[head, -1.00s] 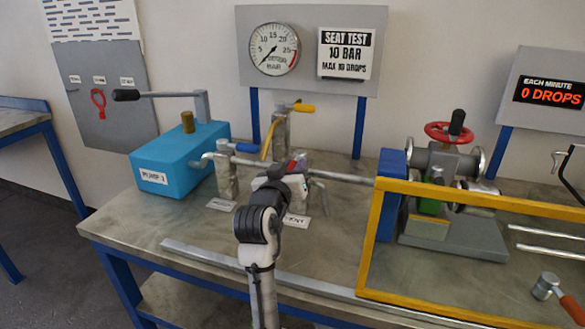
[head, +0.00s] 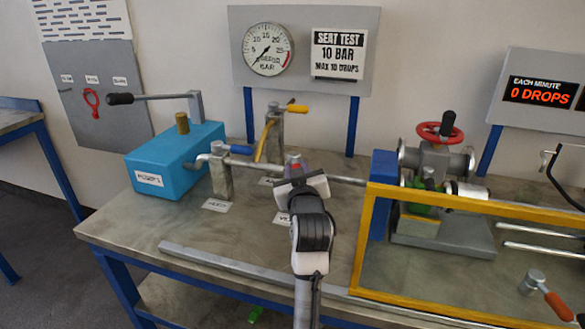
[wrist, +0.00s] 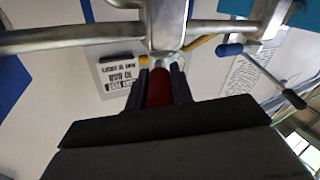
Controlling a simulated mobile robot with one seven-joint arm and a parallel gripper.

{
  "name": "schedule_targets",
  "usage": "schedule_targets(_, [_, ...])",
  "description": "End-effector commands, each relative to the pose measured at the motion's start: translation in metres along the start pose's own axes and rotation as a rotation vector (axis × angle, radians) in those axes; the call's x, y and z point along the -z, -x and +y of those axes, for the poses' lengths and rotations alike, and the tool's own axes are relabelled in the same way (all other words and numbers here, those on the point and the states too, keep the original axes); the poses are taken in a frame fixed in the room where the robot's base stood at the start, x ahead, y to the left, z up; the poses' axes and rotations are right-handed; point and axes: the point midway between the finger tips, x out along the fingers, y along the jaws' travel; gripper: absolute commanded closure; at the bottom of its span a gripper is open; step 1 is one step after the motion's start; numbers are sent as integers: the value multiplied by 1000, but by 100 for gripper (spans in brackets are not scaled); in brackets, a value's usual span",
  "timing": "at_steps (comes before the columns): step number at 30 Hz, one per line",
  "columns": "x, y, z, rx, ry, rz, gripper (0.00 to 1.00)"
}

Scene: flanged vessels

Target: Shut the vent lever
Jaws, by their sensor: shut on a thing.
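The vent lever has a red handle (wrist: 158,88), which lies between the two dark fingers of my gripper (wrist: 160,92) in the wrist view. My gripper is shut on this handle. In the head view my gripper (head: 302,186) is over the vent post at the middle of the bench and hides most of the lever; a small red spot shows just beyond it. The vent label (head: 283,218) is partly covered by my wrist. The lever's exact angle to the pipe cannot be told.
A post with a blue lever (head: 240,149) stands left of my gripper, and one with a yellow lever (head: 297,108) behind it. A blue pump box (head: 176,160) is at left. A yellow guard frame (head: 470,205) is close at right. The gauge (head: 268,49) needle points low.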

Motion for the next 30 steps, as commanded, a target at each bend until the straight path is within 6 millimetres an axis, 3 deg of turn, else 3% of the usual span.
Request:
schedule_targets(9, [-2,0,7,103,1,28,100])
schedule_targets(24, [-2,-1,8,124,0,31,100])
schedule_targets(25, [-2,-1,8,124,0,31,76])
schedule_targets(30, [-2,-1,8,124,0,32,55])
